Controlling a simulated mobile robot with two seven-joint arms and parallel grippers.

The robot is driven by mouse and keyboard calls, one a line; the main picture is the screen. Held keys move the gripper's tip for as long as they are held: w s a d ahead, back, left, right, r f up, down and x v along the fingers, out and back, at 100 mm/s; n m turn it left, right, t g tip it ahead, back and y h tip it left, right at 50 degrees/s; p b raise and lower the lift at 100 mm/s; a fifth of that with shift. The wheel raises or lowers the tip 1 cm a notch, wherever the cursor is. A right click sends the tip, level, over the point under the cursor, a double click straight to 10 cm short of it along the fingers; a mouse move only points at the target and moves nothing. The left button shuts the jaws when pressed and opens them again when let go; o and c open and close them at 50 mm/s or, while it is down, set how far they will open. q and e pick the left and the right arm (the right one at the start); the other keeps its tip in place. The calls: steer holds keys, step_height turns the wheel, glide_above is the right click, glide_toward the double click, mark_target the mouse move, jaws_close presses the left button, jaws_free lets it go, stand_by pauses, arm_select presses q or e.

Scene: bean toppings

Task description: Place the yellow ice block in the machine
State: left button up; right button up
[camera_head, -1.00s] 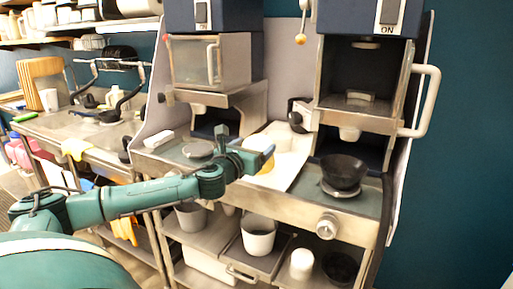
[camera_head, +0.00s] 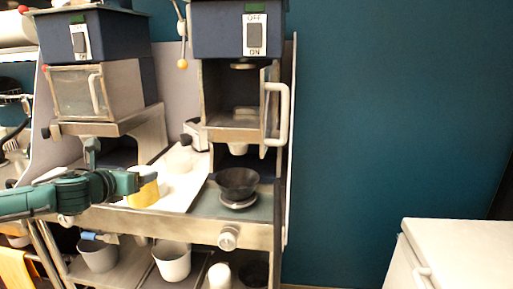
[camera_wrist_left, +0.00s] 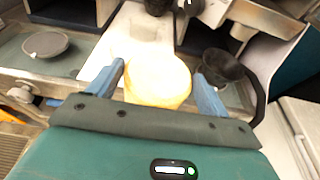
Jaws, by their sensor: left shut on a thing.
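My left gripper (camera_head: 146,184) is shut on the yellow ice block (camera_head: 143,194), a pale yellow round block, in front of the machines. In the left wrist view the block (camera_wrist_left: 158,82) sits between the two blue fingers of the gripper (camera_wrist_left: 158,88). The right machine (camera_head: 238,32) has its door standing open on the right, and its chamber (camera_head: 232,92) looks empty. The held block is left of this chamber and lower than it. The left machine (camera_head: 82,88) has its door shut. My right gripper is out of view.
A black bowl (camera_head: 237,181) stands on a round plate below the right machine. A white tray (camera_head: 182,190) lies between the machines. White pots (camera_head: 172,262) stand on the shelf below. A white chest (camera_head: 460,252) is at the lower right, with bare wall behind it.

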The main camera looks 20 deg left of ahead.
arm_select(q)
steer(key=s+d+f+m+h, duration=0.1)
steer(key=d+f+m+h, duration=0.1)
steer(key=d+f, duration=0.55)
steer(key=s+d+f+m+h, duration=0.15)
steer(key=d+f, duration=0.35)
steer(key=d, duration=0.5)
steer(key=s+d+n, duration=0.1)
steer(key=s+d, duration=0.8)
steer(key=d, duration=0.4)
steer(key=shift+s+d+f, duration=0.35)
steer(key=shift+d+f, duration=0.05)
steer(key=shift+d, duration=0.1)
